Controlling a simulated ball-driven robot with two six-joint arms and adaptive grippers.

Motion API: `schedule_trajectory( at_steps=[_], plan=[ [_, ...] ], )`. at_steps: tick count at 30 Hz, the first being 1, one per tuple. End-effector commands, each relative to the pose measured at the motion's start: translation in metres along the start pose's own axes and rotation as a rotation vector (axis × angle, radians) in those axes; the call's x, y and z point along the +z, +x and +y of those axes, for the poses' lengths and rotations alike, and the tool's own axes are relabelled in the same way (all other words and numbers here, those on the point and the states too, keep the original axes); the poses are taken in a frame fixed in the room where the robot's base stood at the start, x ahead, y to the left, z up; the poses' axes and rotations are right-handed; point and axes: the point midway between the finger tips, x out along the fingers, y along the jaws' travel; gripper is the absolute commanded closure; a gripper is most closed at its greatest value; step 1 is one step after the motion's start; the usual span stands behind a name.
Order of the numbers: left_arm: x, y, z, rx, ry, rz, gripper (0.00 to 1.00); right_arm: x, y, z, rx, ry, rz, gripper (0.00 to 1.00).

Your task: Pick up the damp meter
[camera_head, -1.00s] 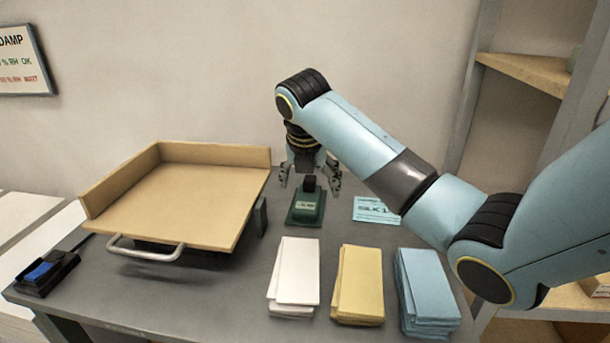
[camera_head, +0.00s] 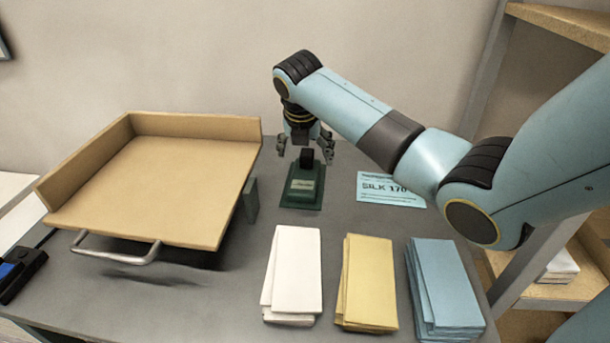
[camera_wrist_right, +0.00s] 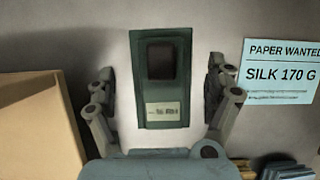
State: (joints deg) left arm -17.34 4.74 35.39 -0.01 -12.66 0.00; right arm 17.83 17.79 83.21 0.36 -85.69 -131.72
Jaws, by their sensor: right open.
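The damp meter (camera_head: 303,190) is a dark green block with a black knob on top and a pale label on its front. It stands on the grey table, right of the wooden tray. My right gripper (camera_head: 306,150) is open above and slightly behind it, pointing down. In the right wrist view the damp meter (camera_wrist_right: 162,90) lies between the two spread fingers (camera_wrist_right: 160,100), which do not touch it. Its label reads too small to tell. My left gripper is not in view.
A wooden tray (camera_head: 150,185) with a metal handle stands at the left. White (camera_head: 297,265), yellow (camera_head: 370,275) and blue (camera_head: 445,285) paper stacks lie in front. A blue card (camera_head: 390,187) reading SILK 170 lies to the right. A black and blue pad (camera_head: 15,270) is at the far left.

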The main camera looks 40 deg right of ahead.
Motion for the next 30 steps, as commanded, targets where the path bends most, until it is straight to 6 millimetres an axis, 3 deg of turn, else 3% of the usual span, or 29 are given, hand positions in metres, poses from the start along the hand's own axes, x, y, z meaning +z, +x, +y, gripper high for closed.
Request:
schedule_trajectory(
  at_steps=[6,15,30],
  plan=[
    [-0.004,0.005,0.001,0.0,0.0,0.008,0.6,-0.005,0.033,-0.002,-0.002,0.0,0.002,0.13],
    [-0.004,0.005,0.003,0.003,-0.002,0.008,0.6,-0.005,0.037,-0.001,-0.001,-0.001,0.001,0.15],
    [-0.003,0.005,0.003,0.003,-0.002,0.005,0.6,-0.005,0.037,-0.002,-0.001,0.0,0.001,0.8]
  ],
)
